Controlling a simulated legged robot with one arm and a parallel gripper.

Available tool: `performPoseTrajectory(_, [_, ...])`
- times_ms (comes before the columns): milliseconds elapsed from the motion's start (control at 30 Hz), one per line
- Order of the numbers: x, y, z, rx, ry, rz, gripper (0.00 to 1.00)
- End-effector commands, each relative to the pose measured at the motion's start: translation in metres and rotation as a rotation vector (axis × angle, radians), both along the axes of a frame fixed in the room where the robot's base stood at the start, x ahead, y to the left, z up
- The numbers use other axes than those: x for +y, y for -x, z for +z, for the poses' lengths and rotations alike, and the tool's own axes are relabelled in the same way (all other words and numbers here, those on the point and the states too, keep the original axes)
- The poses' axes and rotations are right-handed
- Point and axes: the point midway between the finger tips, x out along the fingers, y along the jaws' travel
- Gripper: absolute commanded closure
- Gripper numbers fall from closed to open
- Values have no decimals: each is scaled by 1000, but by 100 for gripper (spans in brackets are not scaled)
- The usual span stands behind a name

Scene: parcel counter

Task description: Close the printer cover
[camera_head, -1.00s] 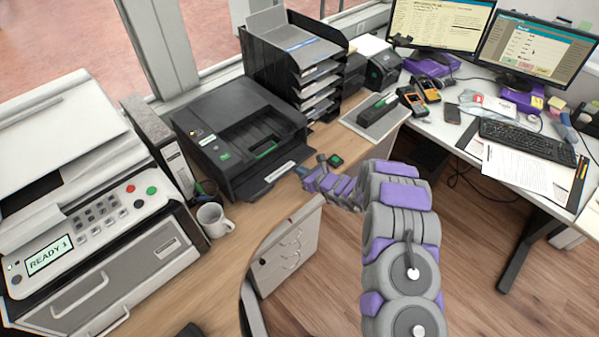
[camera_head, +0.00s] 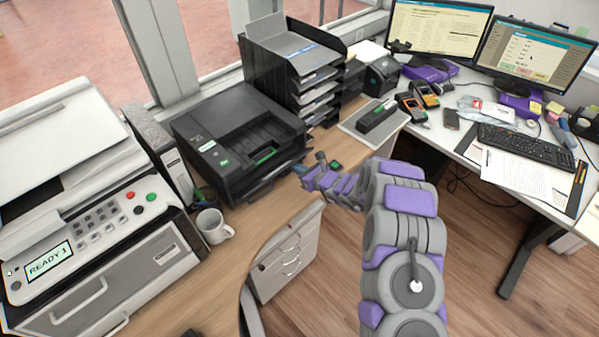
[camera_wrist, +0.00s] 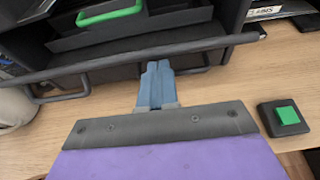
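The black printer (camera_head: 240,140) stands on the wooden counter, left of centre in the head view. Its front cover (camera_head: 268,184) is at the side facing me, seen nearly edge-on and partly raised. In the wrist view the cover's dark front edge (camera_wrist: 75,68) runs across, with a bracket-like handle below it and a green latch (camera_wrist: 110,15) inside the printer behind. My gripper (camera_head: 303,170) is at the right end of the cover. In the wrist view its blue-grey fingers (camera_wrist: 158,75) are together, against or just in front of the edge; contact is unclear.
A small black box with a green button (camera_wrist: 288,116) sits right of my gripper. A white mug (camera_head: 213,226) stands left of the printer front. A large copier (camera_head: 90,230) is at left, and a paper tray stack (camera_head: 290,70) is behind. The counter front is mostly clear.

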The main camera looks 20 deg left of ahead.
Motion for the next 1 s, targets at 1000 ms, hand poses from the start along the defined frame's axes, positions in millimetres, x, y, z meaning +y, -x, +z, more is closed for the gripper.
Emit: performPoseTrajectory(1000, [19, -8, 31, -3, -3, 2, 100])
